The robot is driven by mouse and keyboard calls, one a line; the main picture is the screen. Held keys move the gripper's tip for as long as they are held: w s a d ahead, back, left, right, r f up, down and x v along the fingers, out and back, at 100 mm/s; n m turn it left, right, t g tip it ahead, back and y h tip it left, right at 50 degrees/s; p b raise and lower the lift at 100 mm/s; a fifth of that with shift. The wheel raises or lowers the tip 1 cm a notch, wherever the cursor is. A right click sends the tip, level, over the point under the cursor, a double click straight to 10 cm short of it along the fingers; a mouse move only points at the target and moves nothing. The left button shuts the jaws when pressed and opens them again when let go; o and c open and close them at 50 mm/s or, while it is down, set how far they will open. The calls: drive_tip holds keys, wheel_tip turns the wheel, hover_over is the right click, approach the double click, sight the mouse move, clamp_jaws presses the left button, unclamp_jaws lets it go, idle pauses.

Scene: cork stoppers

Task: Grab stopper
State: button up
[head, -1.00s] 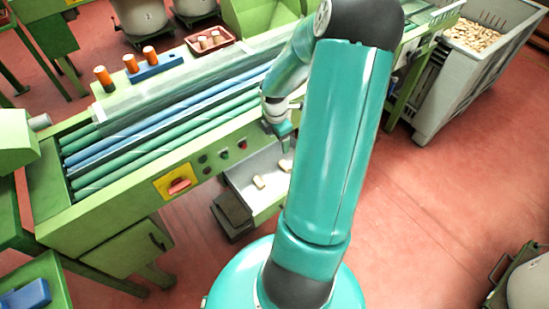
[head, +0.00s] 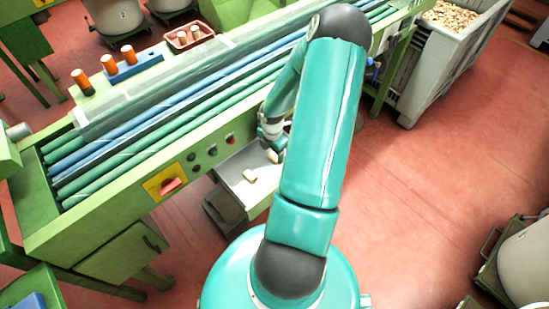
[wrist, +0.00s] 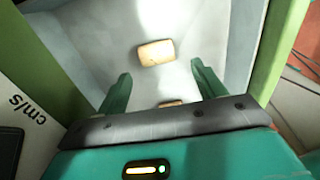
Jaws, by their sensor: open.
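Two pale tan cork stoppers lie in the grey metal tray (head: 232,172) on the front of the green machine. One stopper (head: 249,175) lies in the open part of the tray, and the other stopper (head: 273,156) lies close below my gripper (head: 271,142). In the wrist view, one stopper (wrist: 156,53) lies beyond and between the fingertips. The other stopper (wrist: 171,103) shows between the fingers, mostly hidden behind the palm edge. My gripper (wrist: 160,72) is open, its two green fingers apart. No stopper is seen held.
The tray's side walls (wrist: 70,38) rise on both sides of my fingers. A grey bin of corks (head: 440,55) stands at upper right.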

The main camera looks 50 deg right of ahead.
sight(272, 158)
wheel_tip(272, 158, down, 4)
drive_tip(key=shift+w+f, duration=0.1)
drive_tip(key=shift+f, duration=0.05)
drive_tip(key=c, duration=1)
drive_tip(key=shift+c, duration=0.2)
